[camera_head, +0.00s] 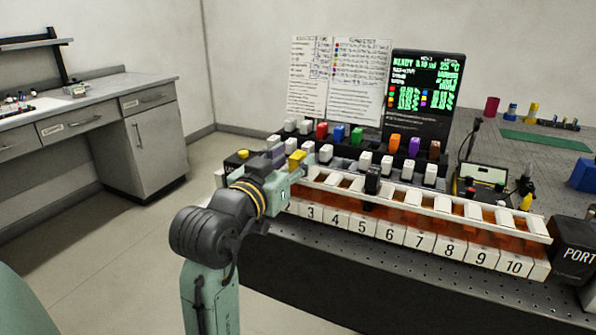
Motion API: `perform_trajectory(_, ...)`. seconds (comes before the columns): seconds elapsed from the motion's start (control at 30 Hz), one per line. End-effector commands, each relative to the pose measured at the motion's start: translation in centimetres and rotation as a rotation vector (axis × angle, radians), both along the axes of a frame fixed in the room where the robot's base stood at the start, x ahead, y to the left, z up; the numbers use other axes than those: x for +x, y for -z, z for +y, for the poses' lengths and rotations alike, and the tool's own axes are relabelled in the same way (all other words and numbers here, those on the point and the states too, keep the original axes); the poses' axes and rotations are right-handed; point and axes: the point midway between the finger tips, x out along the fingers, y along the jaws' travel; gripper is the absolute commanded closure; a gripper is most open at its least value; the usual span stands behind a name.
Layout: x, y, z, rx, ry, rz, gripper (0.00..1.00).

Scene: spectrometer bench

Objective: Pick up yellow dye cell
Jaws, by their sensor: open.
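A yellow-capped cell (297,158) stands among the capped cells behind the numbered rack, at the left end of the group. Its lower part is hidden by my gripper. My gripper (281,156) is open, just left of and in front of the yellow cap. Its fingers are small and partly hidden by my wrist, so I cannot tell whether they touch or surround the cell. I see nothing held in it.
The numbered rack (420,243) with orange-tinted slots runs along the front of the bench. White, red, blue, green, orange, purple and brown caps stand close behind. A display screen (424,90) rises at the back. A black port block (574,252) stands at right.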

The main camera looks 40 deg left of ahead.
Motion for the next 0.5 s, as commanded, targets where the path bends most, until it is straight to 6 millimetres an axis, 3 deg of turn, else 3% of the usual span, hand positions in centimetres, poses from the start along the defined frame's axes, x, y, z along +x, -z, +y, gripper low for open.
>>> perform_trajectory(0.2,2.5,-0.1,0.6,0.0,-0.001,0.002,0.58)
perform_trajectory(0.5,2.7,0.0,0.6,0.001,-0.002,0.0,0.62)
